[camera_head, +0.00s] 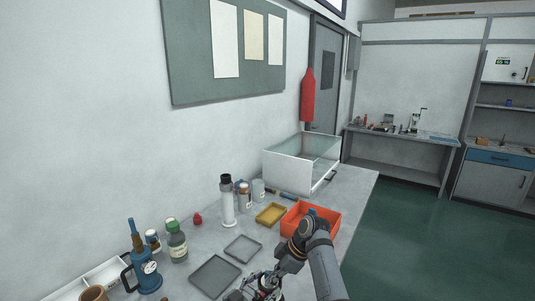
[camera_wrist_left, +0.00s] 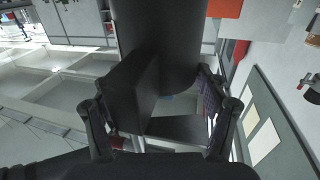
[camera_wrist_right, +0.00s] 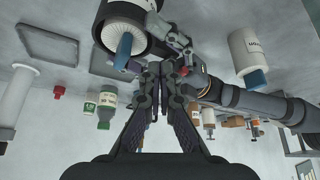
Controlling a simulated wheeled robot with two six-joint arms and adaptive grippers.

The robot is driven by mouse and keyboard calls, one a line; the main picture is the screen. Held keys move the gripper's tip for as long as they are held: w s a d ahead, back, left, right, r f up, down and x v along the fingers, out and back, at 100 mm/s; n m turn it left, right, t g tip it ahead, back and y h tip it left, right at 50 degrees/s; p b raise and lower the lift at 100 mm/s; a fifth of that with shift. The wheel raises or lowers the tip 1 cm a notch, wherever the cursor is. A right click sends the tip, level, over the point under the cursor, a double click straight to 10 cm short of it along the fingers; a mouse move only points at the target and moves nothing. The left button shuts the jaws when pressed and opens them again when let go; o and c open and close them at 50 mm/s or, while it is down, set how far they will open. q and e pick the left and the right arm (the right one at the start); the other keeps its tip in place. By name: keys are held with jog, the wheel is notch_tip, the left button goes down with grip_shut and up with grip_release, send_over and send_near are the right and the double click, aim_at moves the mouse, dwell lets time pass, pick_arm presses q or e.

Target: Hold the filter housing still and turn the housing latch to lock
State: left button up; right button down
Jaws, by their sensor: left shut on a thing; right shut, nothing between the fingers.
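In the right wrist view, a housing with a black ring and pale body (camera_wrist_right: 128,12) shows at the top, cut off by the frame. A blue lever (camera_wrist_right: 123,50), apparently the latch, sticks out of it. My right gripper (camera_wrist_right: 161,74) is shut and empty, its tips just below and right of the lever, apparently apart from it. In the left wrist view, my left gripper (camera_wrist_left: 160,110) is shut on a large dark cylindrical body (camera_wrist_left: 160,30), apparently the filter housing. In the head view, my right gripper (camera_head: 262,285) is at the bottom edge; the housing is not clearly visible.
On the bench, grey trays (camera_head: 215,277), a yellow tray (camera_head: 271,214) and an orange bin (camera_head: 322,216) lie around. A white tube (camera_head: 228,205), green bottle (camera_head: 177,243) and blue pump with gauge (camera_head: 147,272) stand near the wall. A glass-walled box (camera_head: 290,172) stands behind.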

jog(key=shift+s+a, duration=0.1)
jog(key=shift+a, duration=0.15)
jog(key=shift+s, duration=0.15)
dwell(0.5)
jog(key=shift+s, duration=1.05)
jog(key=shift+s, duration=0.15)
notch_tip(320, 180, up, 6)
jog(key=shift+s+d, duration=0.15)
jog(key=shift+d, duration=0.15)
dwell(0.6)
